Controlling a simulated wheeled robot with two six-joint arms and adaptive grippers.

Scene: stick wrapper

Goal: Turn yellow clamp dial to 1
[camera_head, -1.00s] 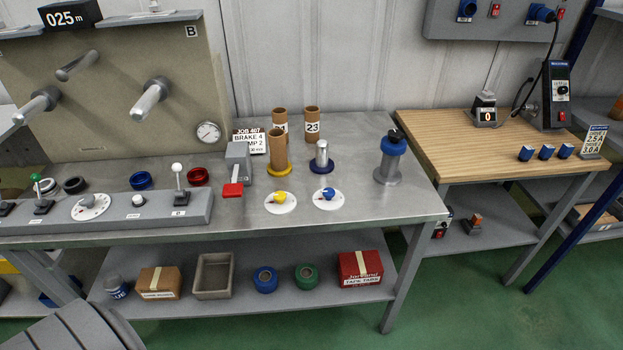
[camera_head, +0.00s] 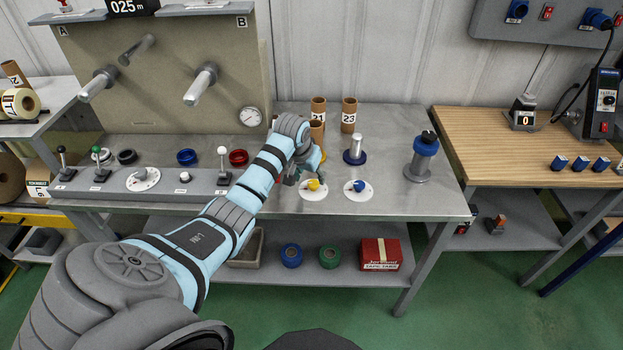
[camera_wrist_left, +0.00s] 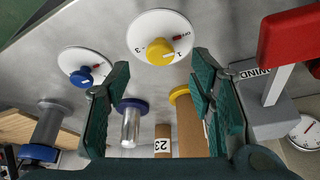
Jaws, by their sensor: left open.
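The yellow clamp dial (camera_head: 314,185) sits on a round white plate on the steel bench. In the left wrist view the dial (camera_wrist_left: 159,51) shows near the top centre, with a "1" at its lower right, a "3" at its left and a small red mark on the plate. Its exact setting is hard to read. My left gripper (camera_head: 294,178) is just left of the dial in the head view. In the wrist view its teal fingers (camera_wrist_left: 162,80) are spread wide, empty, with the dial ahead between them and not touched. My right gripper is not in view.
A blue dial (camera_head: 359,187) on a white plate is to the right. Behind stand a metal post (camera_head: 356,147) on a blue base and cardboard tubes (camera_head: 349,122). A red-handled lever (camera_wrist_left: 291,40) shows beside the right finger in the wrist view. The bench front right is clear.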

